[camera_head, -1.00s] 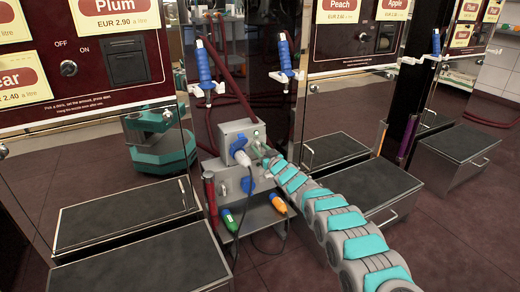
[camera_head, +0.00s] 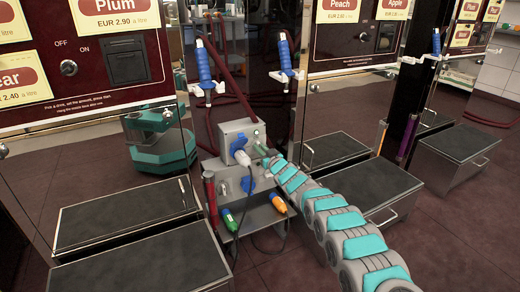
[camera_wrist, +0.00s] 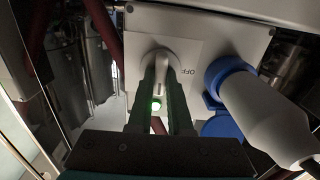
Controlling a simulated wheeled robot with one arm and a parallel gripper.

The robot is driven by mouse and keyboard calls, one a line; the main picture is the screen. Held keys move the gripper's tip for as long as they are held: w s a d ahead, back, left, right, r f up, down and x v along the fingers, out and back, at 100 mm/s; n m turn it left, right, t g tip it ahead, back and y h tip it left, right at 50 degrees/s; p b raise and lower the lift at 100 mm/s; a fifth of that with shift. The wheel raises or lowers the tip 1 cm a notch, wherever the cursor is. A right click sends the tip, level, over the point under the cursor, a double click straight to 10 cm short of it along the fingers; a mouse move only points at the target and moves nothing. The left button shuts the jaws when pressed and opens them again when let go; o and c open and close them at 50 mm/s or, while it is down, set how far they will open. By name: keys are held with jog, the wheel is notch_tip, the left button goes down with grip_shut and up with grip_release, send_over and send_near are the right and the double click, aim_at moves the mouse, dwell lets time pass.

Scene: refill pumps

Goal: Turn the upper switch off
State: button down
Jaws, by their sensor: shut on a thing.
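The upper switch is a pale grey rotary knob (camera_wrist: 161,62) on a light plate of the upper grey box (camera_head: 228,128). In the wrist view its handle stands roughly upright between the dark fingers of my gripper (camera_wrist: 162,78), which are shut on it. A sideways OFF label (camera_wrist: 195,72) is on the plate to the right of the knob. A green light (camera_wrist: 156,104) glows below the knob, between the fingers. In the head view my gripper (camera_head: 262,150) is at the right part of the box, and the knob is too small to make out there.
A white and blue plug (camera_wrist: 250,100) sits in the box close to the right of my gripper in the wrist view. A lower box with a blue cover (camera_head: 248,184) is beneath. Blue nozzles (camera_head: 203,62) hang above. A shelf below holds green (camera_head: 229,220) and orange (camera_head: 278,203) connectors.

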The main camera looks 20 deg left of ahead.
dwell(0.4)
jog(key=shift+s+a+f+n+b, duration=0.1)
jog(key=shift+n+b, duration=2.15)
jog(key=shift+n, duration=0.65)
jog(key=shift+s+a+f+n+b, duration=0.1)
jog(key=shift+n+b, duration=2.15)
jog(key=shift+n, duration=0.65)
jog(key=shift+s+a+f+n+b, duration=0.1)
jog(key=shift+n+b, duration=2.15)
jog(key=shift+n, duration=0.65)
jog(key=c, duration=0.8)
grip_release()
jog(key=shift+c, duration=0.2)
jog(key=shift+w+d+r, duration=0.1)
jog(key=shift+d, duration=0.05)
